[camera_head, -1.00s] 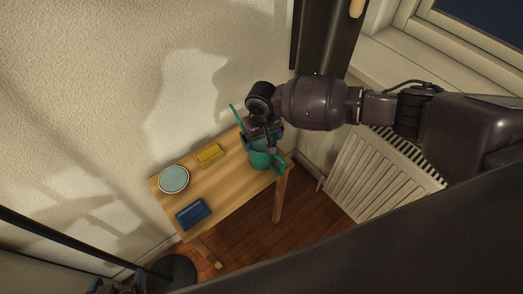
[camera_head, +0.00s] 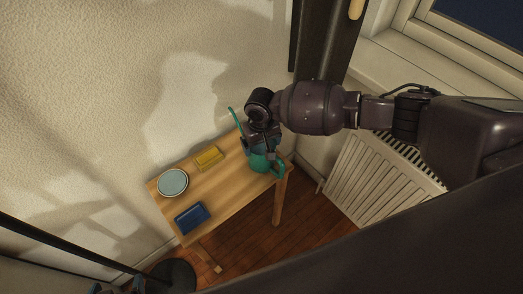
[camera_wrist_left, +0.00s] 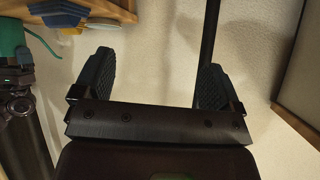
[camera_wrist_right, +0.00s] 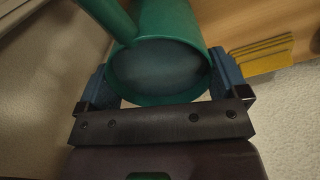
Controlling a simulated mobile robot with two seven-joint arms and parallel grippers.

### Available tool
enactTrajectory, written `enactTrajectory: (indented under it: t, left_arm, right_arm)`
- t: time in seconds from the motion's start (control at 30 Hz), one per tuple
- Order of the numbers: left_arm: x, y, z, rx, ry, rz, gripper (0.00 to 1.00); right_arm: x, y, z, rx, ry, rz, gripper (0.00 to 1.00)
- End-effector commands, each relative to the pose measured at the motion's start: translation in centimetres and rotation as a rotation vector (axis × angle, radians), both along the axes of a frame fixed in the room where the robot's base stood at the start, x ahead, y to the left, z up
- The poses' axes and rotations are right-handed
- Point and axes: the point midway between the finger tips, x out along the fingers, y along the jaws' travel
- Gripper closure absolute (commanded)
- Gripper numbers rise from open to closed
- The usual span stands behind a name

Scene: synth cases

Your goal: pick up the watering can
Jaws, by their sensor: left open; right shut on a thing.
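The teal watering can (camera_head: 260,164) is at the right end of the small wooden table (camera_head: 222,188), its thin spout pointing up and left and its handle to the right. I cannot tell whether its base touches the table. My right gripper (camera_head: 263,140) is over it from above, shut on its round body. In the right wrist view the fingers (camera_wrist_right: 162,82) lie on both sides of the can (camera_wrist_right: 178,22), near its round rim. My left gripper (camera_wrist_left: 155,78) is open and empty; part of the can (camera_wrist_left: 11,40) shows beyond it at upper left.
A pale blue plate (camera_head: 172,182), a yellow block-like item (camera_head: 208,157) and a dark blue tray (camera_head: 192,217) are on the table. A wall runs behind it. A white radiator (camera_head: 365,182) stands to the right. A dark round base (camera_head: 172,275) is on the floor.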

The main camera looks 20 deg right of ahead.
Motion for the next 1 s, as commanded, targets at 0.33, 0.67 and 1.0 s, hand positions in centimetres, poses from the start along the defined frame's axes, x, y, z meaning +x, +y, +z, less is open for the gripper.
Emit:
enactTrajectory:
  t: [0.33, 0.67, 1.0]
  left_arm:
    - [0.4, -0.1, 1.1, -0.004, -0.018, 0.004, 0.1]
    - [-0.2, 0.2, 2.4, -0.005, -0.023, 0.014, 0.1]
    - [-0.4, 0.4, 3.1, -0.003, -0.022, 0.018, 0.1]
  right_arm:
    - [0.2, 0.0, 3.0, 0.002, -0.007, 0.0, 0.76]
    - [0.2, 0.0, 10.9, 0.002, -0.009, 0.0, 0.76]
    - [0.1, 0.1, 17.6, 0.002, -0.005, 0.0, 0.76]
